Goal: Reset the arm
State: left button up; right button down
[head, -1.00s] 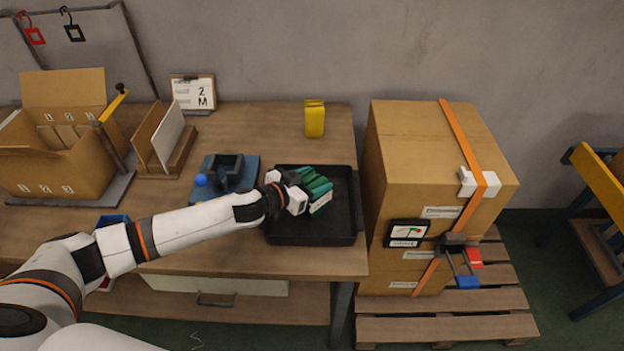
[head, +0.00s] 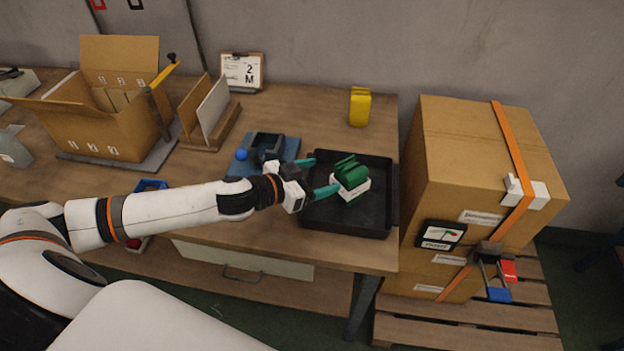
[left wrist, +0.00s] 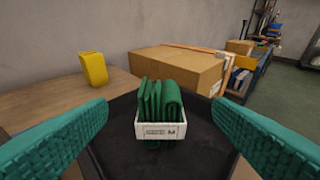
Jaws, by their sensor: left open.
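My left arm reaches in from the left in the head view. Its gripper (head: 325,176) is open, with teal fingers spread at the left side of the black tray (head: 345,222). A bundle of folded green socks (head: 350,171) in a white printed band (head: 350,188) sits in the tray, just beyond the fingertips. In the left wrist view the bundle (left wrist: 161,102) stands between the two spread fingers, apart from both, its white band facing me. My right gripper is not in view.
A blue fixture (head: 268,152) stands left of the tray. A yellow item (head: 360,106) is behind it. An open carton (head: 105,120), a card holder (head: 210,115) and a sign (head: 242,72) stand further left. A strapped carton stack (head: 470,150) on a pallet is right of the table.

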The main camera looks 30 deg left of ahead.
pick_arm(q)
jog(key=shift+v, duration=0.75)
